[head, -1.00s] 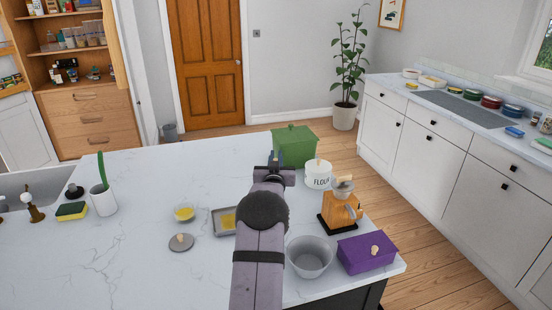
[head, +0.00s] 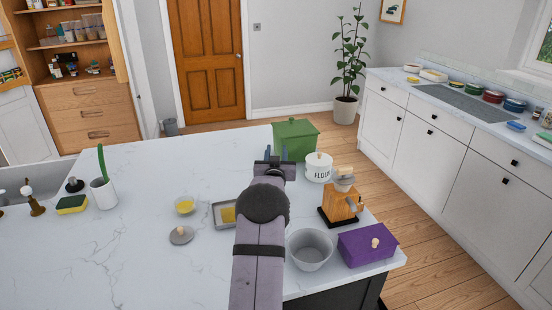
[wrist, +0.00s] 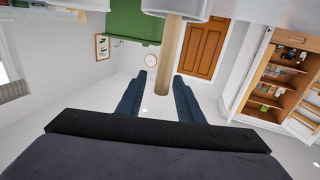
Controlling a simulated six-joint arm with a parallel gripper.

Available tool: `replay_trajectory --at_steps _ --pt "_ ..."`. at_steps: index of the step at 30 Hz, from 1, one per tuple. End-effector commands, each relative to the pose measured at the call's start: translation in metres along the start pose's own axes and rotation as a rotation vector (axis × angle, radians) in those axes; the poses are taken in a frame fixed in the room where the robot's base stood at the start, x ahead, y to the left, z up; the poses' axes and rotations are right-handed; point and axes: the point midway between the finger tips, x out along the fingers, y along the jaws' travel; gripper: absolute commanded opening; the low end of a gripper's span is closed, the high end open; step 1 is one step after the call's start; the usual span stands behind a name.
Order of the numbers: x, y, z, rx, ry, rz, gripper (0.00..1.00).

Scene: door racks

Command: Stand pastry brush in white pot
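The white pot (head: 104,197) stands at the left of the counter, with a long green thing upright in it. My gripper (head: 276,154) is at the counter's middle right, just beyond the grey tray and left of the flour canister. In the upside-down wrist view, a pale wooden handle (wrist: 170,62), apparently the pastry brush's, extends from a wider beige part between the gripper fingers (wrist: 160,78). The fingers are apart, with gaps beside the handle. In the head view my arm hides the brush.
The grey tray (head: 216,218), glass bowl (head: 185,206) and grey lid (head: 181,235) lie left of my arm. The flour canister (head: 318,170), grinder (head: 341,203), grey bowl (head: 310,250), purple box (head: 368,246) and green bin (head: 296,137) surround its right side. The counter's left middle is clear.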

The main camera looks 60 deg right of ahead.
Motion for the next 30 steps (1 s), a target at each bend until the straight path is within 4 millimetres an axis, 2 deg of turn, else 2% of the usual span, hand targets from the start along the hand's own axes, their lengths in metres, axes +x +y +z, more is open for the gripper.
replay_trajectory --at_steps 18,24,30 --pt "-0.059 0.0 0.001 0.0 0.002 0.0 0.34" --pt "-0.068 0.0 0.0 0.0 0.002 0.0 0.34" --pt "-0.069 0.0 -0.001 0.0 0.002 0.0 0.34"
